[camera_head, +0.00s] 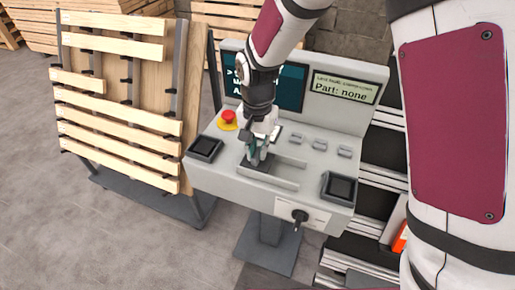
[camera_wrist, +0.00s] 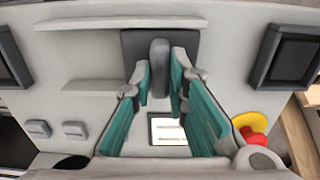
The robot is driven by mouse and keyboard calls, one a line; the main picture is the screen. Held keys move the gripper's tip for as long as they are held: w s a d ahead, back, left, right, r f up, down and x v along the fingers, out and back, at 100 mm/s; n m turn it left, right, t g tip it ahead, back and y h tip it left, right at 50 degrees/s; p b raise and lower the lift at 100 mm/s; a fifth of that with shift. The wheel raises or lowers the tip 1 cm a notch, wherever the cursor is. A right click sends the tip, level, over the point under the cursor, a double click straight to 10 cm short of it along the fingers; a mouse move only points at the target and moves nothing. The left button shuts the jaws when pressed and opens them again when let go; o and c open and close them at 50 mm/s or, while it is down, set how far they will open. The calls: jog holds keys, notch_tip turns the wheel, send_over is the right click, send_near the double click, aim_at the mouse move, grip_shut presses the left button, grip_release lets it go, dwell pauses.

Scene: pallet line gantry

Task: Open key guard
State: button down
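The guard appears to be a dark square plate (camera_wrist: 130,45) with an upright, rounded grey handle (camera_wrist: 159,62), set between two pale rails (camera_wrist: 90,22) on the grey console top. In the head view the plate (camera_head: 252,166) shows just under my gripper (camera_head: 257,158). My gripper (camera_wrist: 161,78) points down at the handle, with one teal-padded finger on each side of it. The fingers look apart, with small gaps beside the handle; firm contact is not visible. A black key switch (camera_head: 300,216) sits on a white label on the console's front face. No key shows under the plate.
A slatted pallet (camera_head: 120,120) stands left. Shelving is at right.

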jog(key=s+d, duration=0.1)
jog(key=d, duration=0.1)
jog(key=d+p, duration=0.1)
jog(key=d, duration=0.1)
jog(key=s+d+p, duration=0.1)
jog(key=d, duration=0.2)
jog(key=shift+s, duration=0.3)
jog(key=c, duration=1.6)
grip_release()
jog(key=shift+o, duration=0.2)
jog(key=shift+r, duration=0.1)
notch_tip(320, 180, up, 12)
